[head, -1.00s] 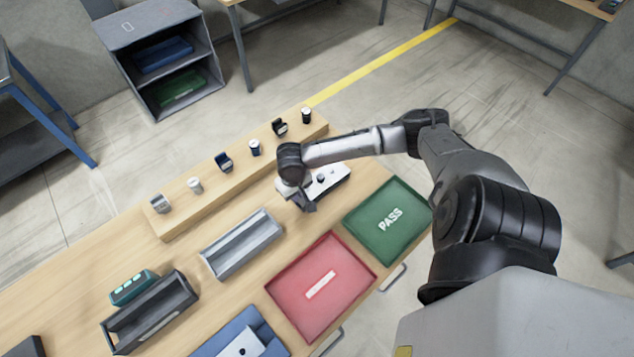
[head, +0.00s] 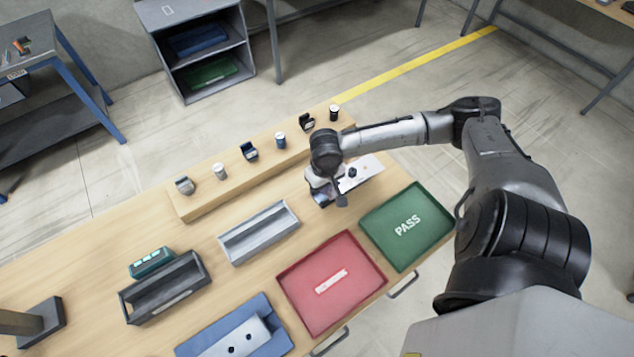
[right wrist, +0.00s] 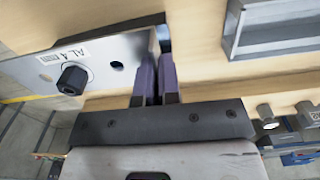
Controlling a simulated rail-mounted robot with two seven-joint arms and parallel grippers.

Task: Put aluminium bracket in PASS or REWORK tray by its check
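The aluminium bracket (head: 368,172) is a pale metal plate near the far right end of the bench. In the right wrist view the bracket (right wrist: 110,58) shows an "AL 4" label, a black knob and a dark hole. My right gripper (head: 341,201) is at the bracket's left end, low over the bench. In the right wrist view its fingers (right wrist: 158,80) are close together on either side of the plate's end and look shut on it. The green PASS tray (head: 433,238) is empty. My left gripper is not in view.
A raised wooden ledge (head: 205,203) with several small parts runs behind the bracket. A grey tray (head: 262,243), a dark tray (head: 160,302), a teal device (head: 151,261) and a blue tray (head: 265,345) with a holed plate stand to the left. Bare bench lies between them.

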